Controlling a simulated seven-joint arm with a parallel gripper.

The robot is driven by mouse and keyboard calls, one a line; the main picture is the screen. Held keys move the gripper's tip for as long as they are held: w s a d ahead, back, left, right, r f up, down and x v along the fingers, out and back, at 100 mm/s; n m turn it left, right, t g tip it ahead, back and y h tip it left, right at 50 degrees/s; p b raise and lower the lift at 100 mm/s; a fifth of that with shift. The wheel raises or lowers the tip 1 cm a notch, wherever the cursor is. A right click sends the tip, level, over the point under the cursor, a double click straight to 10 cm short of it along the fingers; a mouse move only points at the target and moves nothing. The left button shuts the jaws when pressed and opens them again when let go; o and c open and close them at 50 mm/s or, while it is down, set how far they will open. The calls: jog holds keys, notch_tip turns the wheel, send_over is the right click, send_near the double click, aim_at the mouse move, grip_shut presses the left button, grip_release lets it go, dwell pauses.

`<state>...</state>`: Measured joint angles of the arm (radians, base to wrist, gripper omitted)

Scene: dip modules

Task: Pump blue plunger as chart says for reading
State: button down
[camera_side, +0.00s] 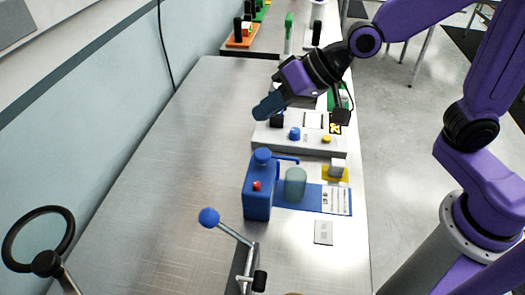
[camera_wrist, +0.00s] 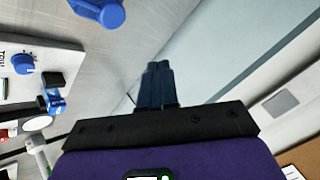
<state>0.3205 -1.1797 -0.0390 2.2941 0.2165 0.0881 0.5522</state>
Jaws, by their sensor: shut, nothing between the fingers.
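A blue pump bottle (camera_side: 257,197) stands upright on the bench in the side view, with a blue plunger (camera_side: 262,156) and spout on top and a small red spot on its front. Part of a blue object, probably the pump top (camera_wrist: 102,10), shows at the top edge of the wrist view. A pale green translucent cup (camera_side: 295,184) stands under or beside the spout. A white printed chart (camera_side: 337,201) lies right of the cup; its text is too small to read. My gripper (camera_side: 266,108) is shut and empty, above and behind the plunger, apart from it; its fingertips (camera_wrist: 158,68) are together.
A white panel (camera_side: 300,141) with a blue knob (camera_side: 295,133) and a yellow knob stands behind the bottle. A lever with a blue ball (camera_side: 209,217) stands in front. A grey card (camera_side: 323,232) lies at the right. The bench at left is clear.

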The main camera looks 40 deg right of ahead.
aim_at(258, 152)
jog(key=shift+d+f, duration=0.1)
jog(key=shift+f, duration=3.35)
jog(key=shift+f, duration=0.2)
jog(key=shift+f, duration=0.25)
jog(key=shift+f, duration=0.95)
dwell(0.6)
jog(key=shift+r, duration=1.4)
jog(key=shift+r, duration=2.5)
